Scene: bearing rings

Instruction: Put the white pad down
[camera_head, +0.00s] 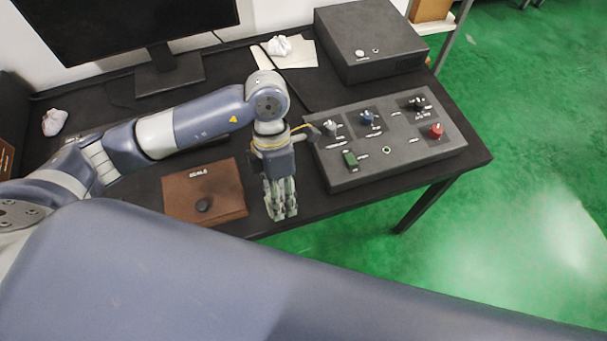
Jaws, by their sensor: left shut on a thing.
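My left gripper (281,212) points down near the front edge of the black table, between the brown board and the grey control box. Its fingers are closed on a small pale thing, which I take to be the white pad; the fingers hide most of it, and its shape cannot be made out. I cannot tell how high the fingertips are above the table. My right gripper is not in view.
The brown board (178,190) with a black knob lies left of the gripper. The grey box (375,165) with coloured knobs stands right. Behind are a monitor (150,25), a dark box (370,45) and crumpled white pieces (278,46). My arm link covers the foreground.

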